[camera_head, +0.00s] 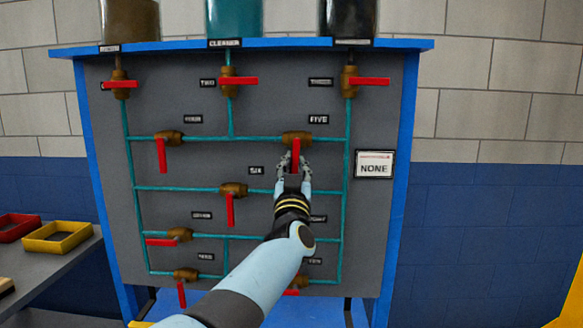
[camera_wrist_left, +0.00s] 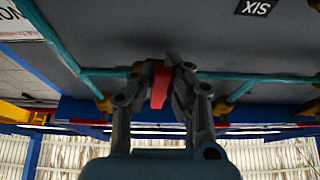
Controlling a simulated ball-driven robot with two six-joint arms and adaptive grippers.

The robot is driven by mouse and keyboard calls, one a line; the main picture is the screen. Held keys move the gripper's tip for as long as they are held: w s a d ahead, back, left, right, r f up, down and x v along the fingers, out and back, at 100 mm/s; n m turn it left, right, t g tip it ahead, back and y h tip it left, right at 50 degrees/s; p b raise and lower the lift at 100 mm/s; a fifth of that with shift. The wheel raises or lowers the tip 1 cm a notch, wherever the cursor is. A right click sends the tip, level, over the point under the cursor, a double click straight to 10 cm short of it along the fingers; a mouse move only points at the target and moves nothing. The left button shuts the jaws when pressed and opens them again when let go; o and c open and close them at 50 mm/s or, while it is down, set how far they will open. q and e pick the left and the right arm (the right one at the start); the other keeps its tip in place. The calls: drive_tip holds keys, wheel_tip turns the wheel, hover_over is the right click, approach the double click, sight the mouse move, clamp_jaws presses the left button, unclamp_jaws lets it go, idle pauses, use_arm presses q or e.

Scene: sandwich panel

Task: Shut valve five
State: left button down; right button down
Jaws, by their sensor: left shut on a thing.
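Valve five is a brass valve body (camera_head: 297,138) with a red handle (camera_head: 295,149), just below the label FIVE (camera_head: 318,119) in the head view. Its handle hangs down, across the horizontal teal pipe. My left gripper (camera_head: 294,166) is shut on this handle from below. In the left wrist view the red handle (camera_wrist_left: 160,86) sits between the two fingers of my left gripper (camera_wrist_left: 163,80). My right gripper is not in view.
The grey panel (camera_head: 180,95) with its blue frame carries several other red-handled valves, including valve six (camera_head: 233,188) at left below. A sign reading NONE (camera_head: 374,164) is at right. Yellow (camera_head: 58,236) and red trays stand on a side table at left.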

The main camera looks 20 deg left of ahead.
use_arm(q)
drive_tip(key=shift+d+f, duration=0.2)
drive_tip(key=shift+f, duration=0.25)
drive_tip(key=c, duration=1.8)
unclamp_jaws()
drive_tip(key=o, duration=0.5)
drive_tip(key=shift+d+r, duration=0.2)
drive_tip(key=shift+r, duration=0.05)
drive_tip(key=shift+a, duration=0.1)
drive_tip(key=shift+a+r, duration=0.1)
